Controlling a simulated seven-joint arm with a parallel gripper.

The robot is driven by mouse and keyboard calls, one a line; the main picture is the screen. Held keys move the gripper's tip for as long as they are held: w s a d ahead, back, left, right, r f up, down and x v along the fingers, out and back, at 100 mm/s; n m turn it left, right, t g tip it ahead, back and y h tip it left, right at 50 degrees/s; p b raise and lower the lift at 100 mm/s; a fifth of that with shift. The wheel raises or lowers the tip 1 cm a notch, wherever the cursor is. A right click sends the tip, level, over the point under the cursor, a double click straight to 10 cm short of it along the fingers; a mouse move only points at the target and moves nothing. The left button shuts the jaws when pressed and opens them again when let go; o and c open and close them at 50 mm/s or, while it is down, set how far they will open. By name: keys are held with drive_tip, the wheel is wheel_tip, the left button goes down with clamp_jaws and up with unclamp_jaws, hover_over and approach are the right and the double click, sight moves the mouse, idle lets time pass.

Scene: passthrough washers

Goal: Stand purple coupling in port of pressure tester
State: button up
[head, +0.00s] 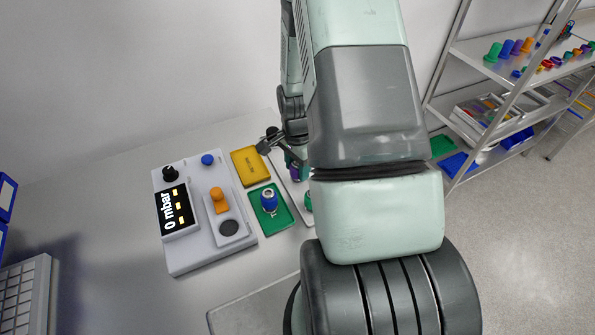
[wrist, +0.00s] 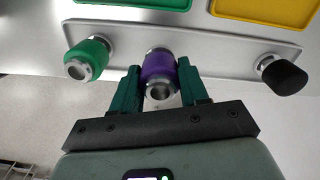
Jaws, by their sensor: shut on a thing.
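The purple coupling (wrist: 157,72), with metal ends, is between the green fingers of my gripper (wrist: 159,80) in the wrist view. My gripper is shut on it. It is in line with the couplings on the grey tray (wrist: 225,40); I cannot tell if it still touches the tray. In the head view a little of the purple coupling (head: 295,173) shows beside my arm. The pressure tester (head: 190,250) stands left of my arm, with a "0 mbar" display (head: 175,211), an orange part (head: 219,200) and a dark round opening (head: 229,228).
A green coupling (wrist: 88,58) and a black-capped one (wrist: 283,75) flank the purple one. A blue coupling (head: 268,200) stands on a green tray (head: 277,223) between the tester and my arm, near a yellow tray (head: 250,167). Shelves (head: 490,50) stand at right.

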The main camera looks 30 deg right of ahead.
sight(294, 163)
drive_tip(key=r, duration=0.5)
drive_tip(key=a+r, duration=0.1)
drive_tip(key=r, duration=0.1)
drive_tip(key=shift+r, duration=0.25)
drive_tip(key=s+a+r+n, duration=0.1)
drive_tip(key=s+a+n, duration=0.3)
drive_tip(key=a, duration=0.6)
drive_tip(key=s+a+r+n, duration=0.25)
drive_tip(key=a+n, duration=0.25)
drive_tip(key=a, duration=0.5)
drive_tip(key=shift+s+a+f, duration=0.1)
drive_tip(key=shift+f, duration=2.55)
drive_tip(key=shift+f, duration=0.15)
drive_tip(key=shift+f, duration=0.85)
drive_tip(key=shift+f, duration=0.15)
drive_tip(key=shift+f, duration=0.45)
drive_tip(key=shift+f, duration=0.1)
